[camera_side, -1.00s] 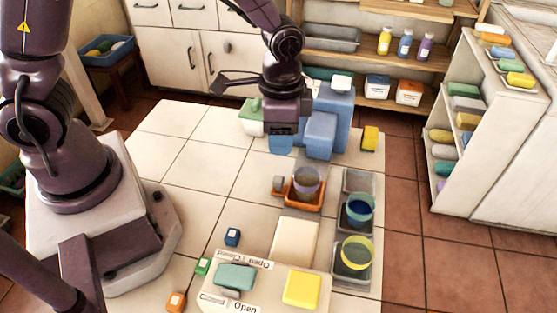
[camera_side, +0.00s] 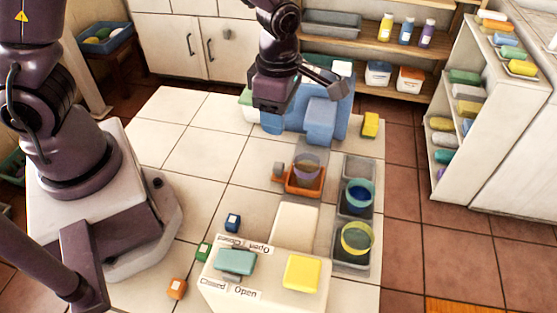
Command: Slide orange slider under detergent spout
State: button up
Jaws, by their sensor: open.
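The orange slider (camera_side: 303,191) is a shallow tray with a clear purple-tinted cup (camera_side: 307,162) standing in it. A small pinkish-brown knob (camera_side: 278,170) shows at its left side. The slider sits in front of the blue dispenser (camera_side: 323,120), apart from it, at the end of a pale track. A blue block juts from the dispenser's front; I cannot make out the spout itself. My gripper (camera_side: 268,106) is open and empty, held above and to the left of the dispenser, behind the slider. Its fingers are hard to make out.
Right of the track, grey trays hold a blue cup (camera_side: 358,194) and a yellow cup (camera_side: 357,238). A white switch box (camera_side: 265,288) with teal and yellow blocks stands in front. A yellow sponge (camera_side: 370,125) lies right of the dispenser. The tiles left of the slider are clear.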

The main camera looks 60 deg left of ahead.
aim_at(279, 164)
jog(key=shift+n, duration=0.6)
notch_tip(279, 164, down, 13)
jog(key=shift+a, duration=0.1)
grip_shut()
